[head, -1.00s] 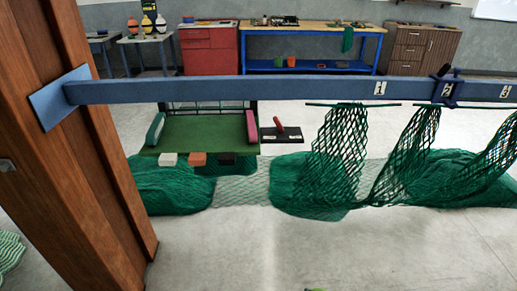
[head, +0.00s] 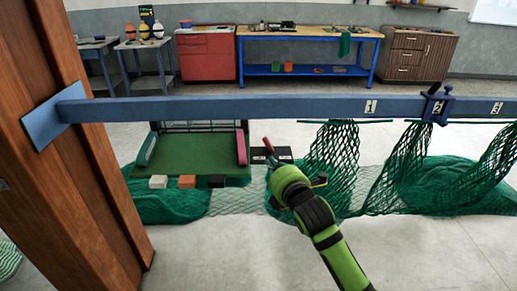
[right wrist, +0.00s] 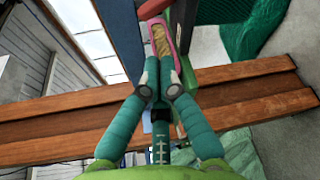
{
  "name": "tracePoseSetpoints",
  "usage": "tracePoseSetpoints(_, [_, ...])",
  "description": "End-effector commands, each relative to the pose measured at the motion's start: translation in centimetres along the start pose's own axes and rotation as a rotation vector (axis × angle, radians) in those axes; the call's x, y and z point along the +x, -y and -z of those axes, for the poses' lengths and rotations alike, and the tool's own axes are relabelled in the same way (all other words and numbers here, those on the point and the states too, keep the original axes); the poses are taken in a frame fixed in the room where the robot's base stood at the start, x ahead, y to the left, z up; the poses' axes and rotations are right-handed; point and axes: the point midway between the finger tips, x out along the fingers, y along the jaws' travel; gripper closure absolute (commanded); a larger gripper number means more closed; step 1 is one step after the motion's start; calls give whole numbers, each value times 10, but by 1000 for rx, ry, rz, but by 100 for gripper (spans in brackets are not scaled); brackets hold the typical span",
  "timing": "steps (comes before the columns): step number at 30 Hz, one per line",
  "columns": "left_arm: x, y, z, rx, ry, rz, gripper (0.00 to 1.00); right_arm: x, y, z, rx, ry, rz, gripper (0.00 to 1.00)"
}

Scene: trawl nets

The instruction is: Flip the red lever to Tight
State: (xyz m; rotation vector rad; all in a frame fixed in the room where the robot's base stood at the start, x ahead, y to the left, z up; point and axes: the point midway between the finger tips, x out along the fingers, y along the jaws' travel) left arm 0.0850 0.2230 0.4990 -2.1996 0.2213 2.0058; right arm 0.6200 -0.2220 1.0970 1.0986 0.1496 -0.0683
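The red lever (head: 268,145) stands up from a small dark plate (head: 284,153) with pale labels, right of the green board in the head view. The labels are too small to read. My right gripper (head: 272,164) is close in front of the lever, and its arm comes from the lower right. The hand covers part of the plate, and I cannot tell whether it touches the lever. In the right wrist view the teal fingers of my right gripper (right wrist: 159,78) come together with nothing clearly between them. My left gripper is not in view.
A blue beam (head: 230,108) crosses above the work area, and a wooden post (head: 85,170) stands at left. The green board (head: 195,166) has a pink-edged piece (head: 241,147), also in the right wrist view (right wrist: 160,35). Green nets (head: 335,155) hang at right.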

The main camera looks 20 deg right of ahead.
Motion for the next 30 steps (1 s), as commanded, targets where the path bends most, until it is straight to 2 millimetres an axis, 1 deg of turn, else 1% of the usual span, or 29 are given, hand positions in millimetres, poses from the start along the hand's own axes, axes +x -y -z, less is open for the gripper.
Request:
tracePoseSetpoints(5, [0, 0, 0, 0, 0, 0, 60, 2, 0, 0, 2, 0, 1, 100])
tracePoseSetpoints(8, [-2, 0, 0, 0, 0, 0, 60, 8, -1, -1, 3, 1, 0, 100])
tracePoseSetpoints(11, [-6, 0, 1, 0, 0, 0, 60, 20, -1, 0, 5, 0, 1, 100])
tracePoseSetpoints(21, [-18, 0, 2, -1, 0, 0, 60, 73, -1, 0, 5, -1, 2, 100])
tracePoseSetpoints(25, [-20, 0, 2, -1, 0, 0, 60, 87, 0, 0, 4, -1, 1, 100])
tracePoseSetpoints(30, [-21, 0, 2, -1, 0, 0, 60, 98, 0, 0, 4, -1, 1, 100])
